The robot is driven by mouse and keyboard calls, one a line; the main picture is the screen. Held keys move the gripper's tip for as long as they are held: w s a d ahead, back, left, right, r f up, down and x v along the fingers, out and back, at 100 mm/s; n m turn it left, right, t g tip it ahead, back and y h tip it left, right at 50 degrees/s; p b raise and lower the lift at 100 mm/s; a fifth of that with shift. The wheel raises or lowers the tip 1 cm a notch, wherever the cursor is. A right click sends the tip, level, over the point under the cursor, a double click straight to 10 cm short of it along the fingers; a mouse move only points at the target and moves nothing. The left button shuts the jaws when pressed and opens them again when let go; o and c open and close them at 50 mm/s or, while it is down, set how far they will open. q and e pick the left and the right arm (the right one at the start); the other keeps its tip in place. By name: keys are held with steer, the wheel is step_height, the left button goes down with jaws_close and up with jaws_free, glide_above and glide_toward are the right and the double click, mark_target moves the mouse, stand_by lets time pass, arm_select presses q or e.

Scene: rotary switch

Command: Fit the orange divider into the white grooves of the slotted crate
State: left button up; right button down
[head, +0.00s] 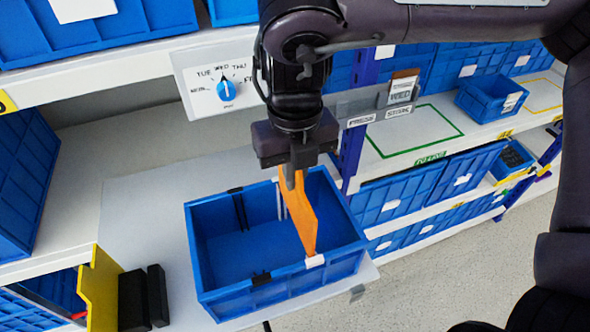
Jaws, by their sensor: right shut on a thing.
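The blue slotted crate (215,285) stands on a light grey board on the lower shelf. Its white grooves show on the near wall (314,262) and the far wall (280,205). A pair of black grooves (261,279) lies to their left. My right gripper (291,176) is above the far part of the crate, shut on the top edge of the orange divider (301,214). The divider is upright, roughly in line with the white grooves, and stands above the crate's rim. I cannot tell whether its edges are inside the grooves. My left gripper is not in view.
A white panel with a blue rotary switch (226,90) sits behind the crate. A yellow panel (100,285) and black blocks (157,296) stand at the lower left. Blue bins (488,98) fill shelves at the right. Bare board lies left of the crate.

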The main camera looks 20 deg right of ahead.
mark_target(295, 214)
steer(key=shift+f+b, duration=3.65)
steer(key=shift+f, duration=2)
steer(key=c, duration=1.5)
jaws_free()
steer(key=shift+r, duration=3.9)
